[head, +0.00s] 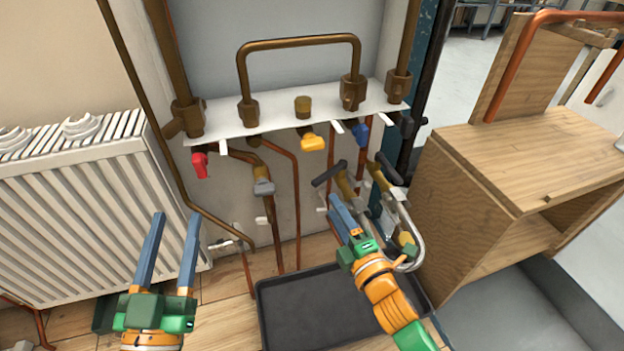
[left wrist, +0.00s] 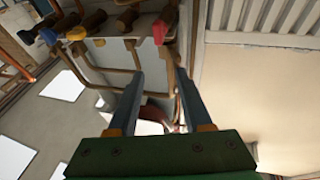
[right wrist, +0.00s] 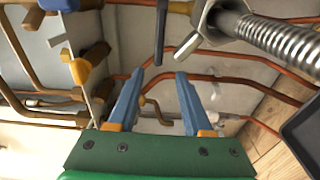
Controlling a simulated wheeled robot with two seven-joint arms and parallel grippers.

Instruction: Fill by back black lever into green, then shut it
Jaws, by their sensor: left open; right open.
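Two black levers sit on brass valves at the right of the pipework: one on the left (head: 328,174) and one on the right (head: 389,168). I cannot tell surely which is the back one. A silver braided hose (head: 413,238) hangs by them. My right gripper (head: 346,203) is open and empty, just below the left lever. In the right wrist view a black lever (right wrist: 160,32) shows just beyond and between the open fingertips, apart from them. My left gripper (head: 175,217) is open and empty in front of the radiator. No gauge face or green zone is readable.
Red (head: 200,164), yellow (head: 313,142) and blue (head: 360,133) handles hang under the white shelf (head: 228,125). A black tray (head: 310,315) lies on the floor below. A wooden cabinet (head: 480,205) stands right, close to the hose; a white radiator (head: 80,210) stands left.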

